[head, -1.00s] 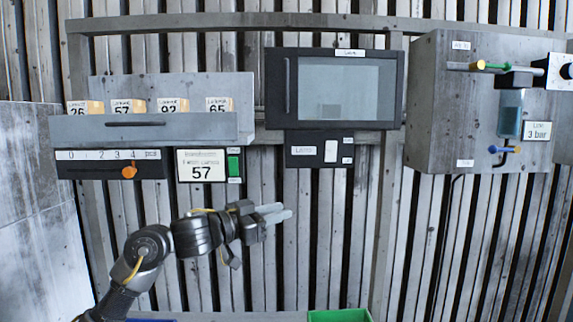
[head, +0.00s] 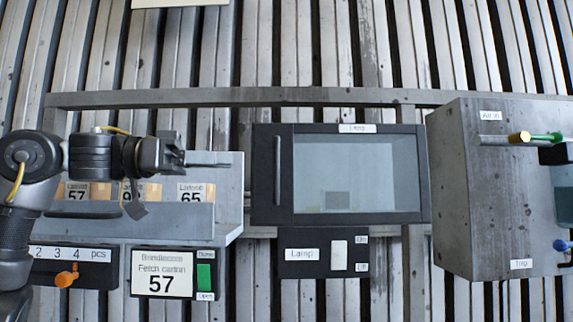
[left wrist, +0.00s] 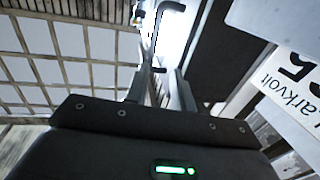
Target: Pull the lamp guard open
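The lamp guard (head: 410,172) is a dark-framed door with a greyish window, closed on the wall frame in the middle of the head view. Its upright bar handle (head: 277,170) is near its left edge. The dark bar with a bent end in the left wrist view (left wrist: 158,35) looks like this handle, beyond the fingers. My left gripper (head: 228,160) is left of the guard at about handle height, fingers pointing right, apart from the handle. In the left wrist view (left wrist: 160,82) its fingers stand apart with nothing between them. My right gripper is not in view.
A grey bin with numbered cartons (head: 196,192) stands close behind and below my left gripper. Below the guard is a lamp switch panel (head: 325,262). A grey box with coloured levers (head: 465,190) stands to the right.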

